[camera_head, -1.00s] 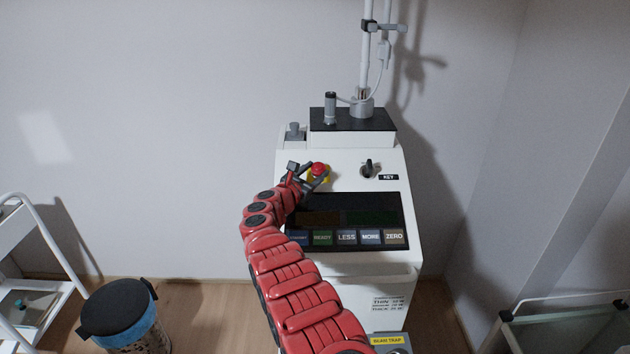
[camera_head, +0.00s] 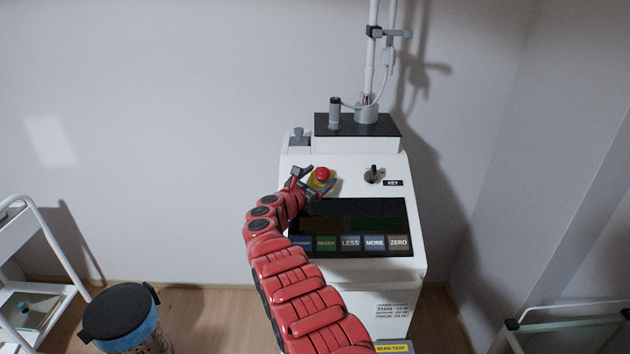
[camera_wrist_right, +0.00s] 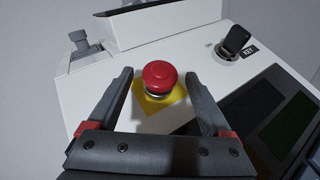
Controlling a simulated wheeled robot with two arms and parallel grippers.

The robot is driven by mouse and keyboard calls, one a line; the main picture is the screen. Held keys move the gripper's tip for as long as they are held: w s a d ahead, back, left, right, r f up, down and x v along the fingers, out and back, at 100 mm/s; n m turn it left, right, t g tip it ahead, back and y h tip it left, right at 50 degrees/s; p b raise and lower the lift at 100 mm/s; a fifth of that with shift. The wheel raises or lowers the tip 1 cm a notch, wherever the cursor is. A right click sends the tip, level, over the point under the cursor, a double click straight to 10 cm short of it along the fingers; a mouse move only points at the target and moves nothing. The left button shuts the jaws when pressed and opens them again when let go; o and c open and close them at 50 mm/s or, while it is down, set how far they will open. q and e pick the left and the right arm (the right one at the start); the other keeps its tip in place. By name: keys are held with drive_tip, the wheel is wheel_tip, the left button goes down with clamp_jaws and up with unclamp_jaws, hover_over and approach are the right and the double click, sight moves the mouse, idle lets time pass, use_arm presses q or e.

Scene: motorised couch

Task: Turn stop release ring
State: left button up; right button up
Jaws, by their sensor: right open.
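A red mushroom-shaped stop knob (camera_head: 321,174) sits on a yellow base (camera_head: 318,185) on the sloped white top of a machine. It also shows in the right wrist view (camera_wrist_right: 159,77), with a silvery collar under the red cap and a yellow square plate (camera_wrist_right: 161,99) beneath. My right gripper (camera_head: 316,180) is open at the knob. In the right wrist view its two fingers (camera_wrist_right: 158,88) stand one on each side of the knob, with gaps on both sides. It holds nothing. My left gripper is not in view.
A black key switch (camera_head: 372,175) is right of the knob. Below is a dark panel with a row of buttons (camera_head: 350,243). A black-topped box with a pole (camera_head: 357,124) stands behind. A lidded bin (camera_head: 120,312) and white cart (camera_head: 40,265) are at left.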

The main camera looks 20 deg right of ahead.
drive_tip(key=shift+a, duration=0.15)
drive_tip(key=shift+s+a+r+p, duration=0.1)
drive_tip(key=shift+s+a+p, duration=0.25)
drive_tip(key=shift+a+p, duration=0.15)
drive_tip(key=p+v, duration=0.1)
drive_tip(key=v, duration=0.3)
drive_tip(key=shift+s+a, duration=0.25)
drive_tip(key=shift+s, duration=0.05)
drive_tip(key=v, duration=1.1)
drive_tip(key=shift+s, duration=0.2)
